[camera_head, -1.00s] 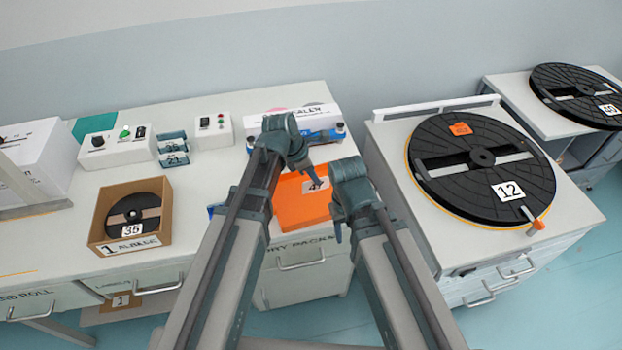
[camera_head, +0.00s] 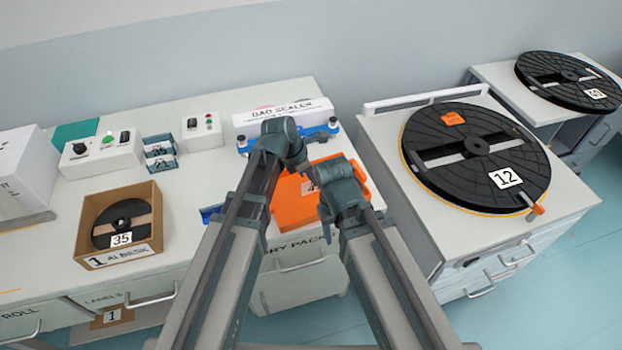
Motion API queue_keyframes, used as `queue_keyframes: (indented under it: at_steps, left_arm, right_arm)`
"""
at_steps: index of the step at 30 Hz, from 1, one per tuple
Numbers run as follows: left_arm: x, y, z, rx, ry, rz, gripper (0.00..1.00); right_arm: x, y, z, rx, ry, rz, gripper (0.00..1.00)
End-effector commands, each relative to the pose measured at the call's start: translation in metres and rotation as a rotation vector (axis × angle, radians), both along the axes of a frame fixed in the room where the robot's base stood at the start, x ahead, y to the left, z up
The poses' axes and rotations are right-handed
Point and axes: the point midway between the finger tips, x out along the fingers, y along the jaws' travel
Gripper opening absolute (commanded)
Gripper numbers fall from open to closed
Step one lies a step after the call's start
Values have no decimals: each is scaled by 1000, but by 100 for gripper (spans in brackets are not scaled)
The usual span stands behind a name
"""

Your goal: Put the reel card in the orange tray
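The orange tray (camera_head: 293,212) is on the bench, partly covered by my two arms. I cannot tell whether the card lies in the tray or is held. My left gripper (camera_head: 292,152) is over the tray's back left part. My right gripper (camera_head: 335,205) is over the tray's front middle. The fingertips of both are mostly hidden, so their opening is unclear.
A cardboard box (camera_head: 90,215) holds a black reel marked 35. A large black reel (camera_head: 440,185) marked 12 lies on the right cabinet. Another reel (camera_head: 545,75) lies farther right. A white sealer box (camera_head: 262,120) and control boxes (camera_head: 115,150) line the back.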

Motion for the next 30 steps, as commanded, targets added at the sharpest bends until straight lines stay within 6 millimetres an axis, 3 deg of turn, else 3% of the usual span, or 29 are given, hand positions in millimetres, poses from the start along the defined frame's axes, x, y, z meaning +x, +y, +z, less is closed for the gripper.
queue_keyframes:
  at_steps: [3, 9, 22, 30]
  left_arm:
    - [0, 0, -4, 0, 0, 0, 0]
    - [0, 0, -3, 0, 0, 0, 32]
    - [0, 0, 2, 0, 0, 0, 32]
    - [-4, 9, 28, 0, 0, 1, 32]
  right_arm:
    - [0, 0, -4, 0, 0, 0, 50]
    - [0, 0, -3, 0, 0, 0, 50]
    - [0, 0, 2, 0, 0, 0, 50]
    - [0, 0, 28, 0, 0, 0, 50]
